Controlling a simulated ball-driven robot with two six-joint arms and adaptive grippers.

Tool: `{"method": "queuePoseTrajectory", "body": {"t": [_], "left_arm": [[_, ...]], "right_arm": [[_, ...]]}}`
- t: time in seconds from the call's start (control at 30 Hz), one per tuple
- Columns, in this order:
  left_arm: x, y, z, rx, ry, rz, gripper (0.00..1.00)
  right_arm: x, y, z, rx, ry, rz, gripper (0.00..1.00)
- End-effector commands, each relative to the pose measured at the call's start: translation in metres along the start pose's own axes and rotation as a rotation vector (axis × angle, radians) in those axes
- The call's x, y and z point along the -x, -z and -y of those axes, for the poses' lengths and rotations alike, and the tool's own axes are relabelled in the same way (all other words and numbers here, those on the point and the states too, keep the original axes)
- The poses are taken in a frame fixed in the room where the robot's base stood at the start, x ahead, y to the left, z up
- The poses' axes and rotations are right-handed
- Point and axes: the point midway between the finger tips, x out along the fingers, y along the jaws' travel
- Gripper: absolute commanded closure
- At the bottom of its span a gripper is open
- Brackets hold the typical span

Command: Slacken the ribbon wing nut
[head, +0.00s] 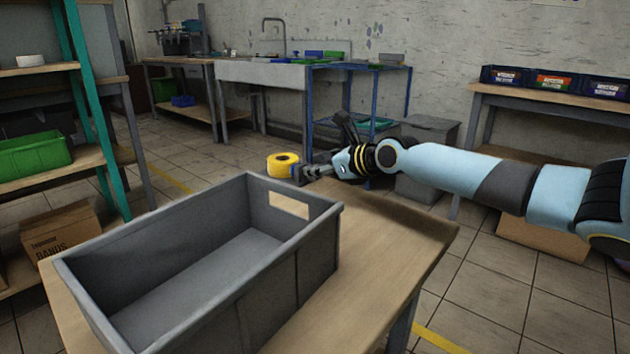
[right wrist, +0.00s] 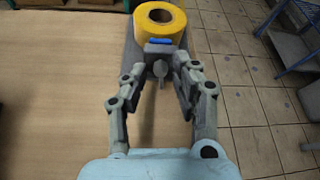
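A yellow ribbon roll (head: 283,163) stands at the far edge of the wooden table, beyond the crate. In the right wrist view the roll (right wrist: 160,17) sits on a grey holder (right wrist: 136,50) with a small blue part (right wrist: 160,42) on it. A small grey wing nut (right wrist: 160,69) sticks out from the holder's near side. My right gripper (right wrist: 160,76) is open, with one finger on each side of the wing nut and visible gaps to both. In the head view my right gripper (head: 309,172) is small and close to the roll. My left gripper is not in view.
A large empty grey crate (head: 190,270) fills much of the table (head: 375,240). The tabletop left of the holder is clear in the wrist view. The table's right edge is close to the holder, with tiled floor (right wrist: 255,110) beyond.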

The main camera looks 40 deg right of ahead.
Motion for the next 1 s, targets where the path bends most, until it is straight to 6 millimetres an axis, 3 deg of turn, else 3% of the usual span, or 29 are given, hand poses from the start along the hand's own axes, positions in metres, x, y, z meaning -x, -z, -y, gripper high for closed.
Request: {"method": "queuePoseTrajectory", "body": {"t": [0.4,0.63,1.0], "left_arm": [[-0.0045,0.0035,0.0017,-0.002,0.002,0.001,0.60],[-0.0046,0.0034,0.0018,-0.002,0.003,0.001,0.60],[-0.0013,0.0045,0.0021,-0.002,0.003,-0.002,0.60]], "right_arm": [[-0.0094,-0.0016,0.0001,0.000,-0.001,0.001,0.72],[-0.0093,-0.0014,0.0000,0.000,-0.001,0.001,1.00],[-0.0088,-0.0024,0.0001,0.006,0.003,0.002,1.00]]}}
